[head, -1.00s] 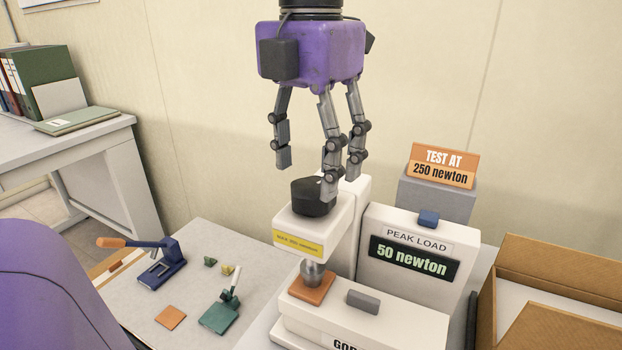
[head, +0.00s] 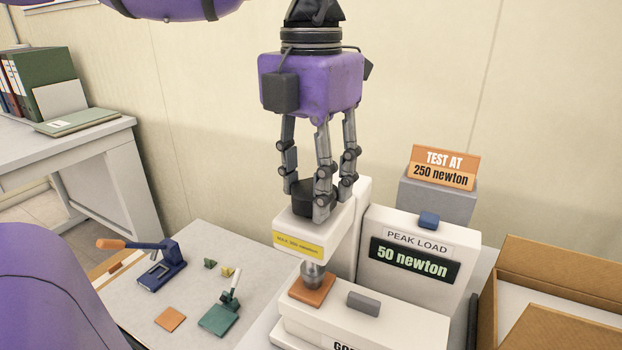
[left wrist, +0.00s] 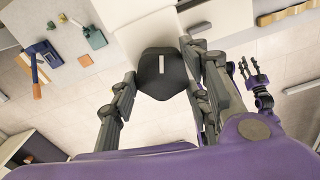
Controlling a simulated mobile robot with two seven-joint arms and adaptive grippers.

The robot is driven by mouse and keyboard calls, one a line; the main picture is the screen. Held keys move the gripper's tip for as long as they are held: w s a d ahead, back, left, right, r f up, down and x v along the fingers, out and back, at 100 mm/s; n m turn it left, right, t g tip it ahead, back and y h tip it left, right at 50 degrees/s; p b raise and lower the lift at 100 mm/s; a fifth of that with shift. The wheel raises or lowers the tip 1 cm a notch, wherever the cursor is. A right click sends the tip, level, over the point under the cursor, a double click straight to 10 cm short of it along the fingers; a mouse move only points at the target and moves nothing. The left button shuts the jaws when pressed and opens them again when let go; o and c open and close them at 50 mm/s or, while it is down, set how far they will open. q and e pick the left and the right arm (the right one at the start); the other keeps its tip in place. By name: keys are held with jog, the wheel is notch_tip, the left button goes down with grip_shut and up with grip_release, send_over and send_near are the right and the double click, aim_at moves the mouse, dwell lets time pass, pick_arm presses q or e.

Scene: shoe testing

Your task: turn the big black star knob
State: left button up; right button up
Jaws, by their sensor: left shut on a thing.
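The big black knob (head: 301,205) sits on top of the white test machine's head (head: 322,235). My left gripper (head: 319,192) is above it, pointing down, with its fingers around the knob and shut on it. In the left wrist view the knob (left wrist: 160,78) shows from above between the fingers, with a white pointer mark toward the top of the picture. In the head view the fingers hide part of the knob. My right gripper (left wrist: 253,76) shows small at the right of the left wrist view; its jaw state is unclear.
The display (head: 414,258) reads 50 newton under PEAK LOAD. A sign (head: 443,166) reads TEST AT 250 newton. Under the press tip lies an orange-brown pad (head: 312,290). A blue lever tool (head: 162,266) stands on the left bench. A cardboard box (head: 550,260) is at right.

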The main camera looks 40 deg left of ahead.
pick_arm(q)
jog(key=shift+m, duration=0.6)
jog(key=m, duration=0.5)
jog(key=shift+w+a+m, duration=0.1)
jog(key=shift+m, duration=0.2)
jog(key=m, duration=0.6)
jog(key=shift+w, duration=0.1)
jog(key=shift+m, duration=0.4)
jog(key=o, duration=1.1)
notch_tip(320, 180, up, 12)
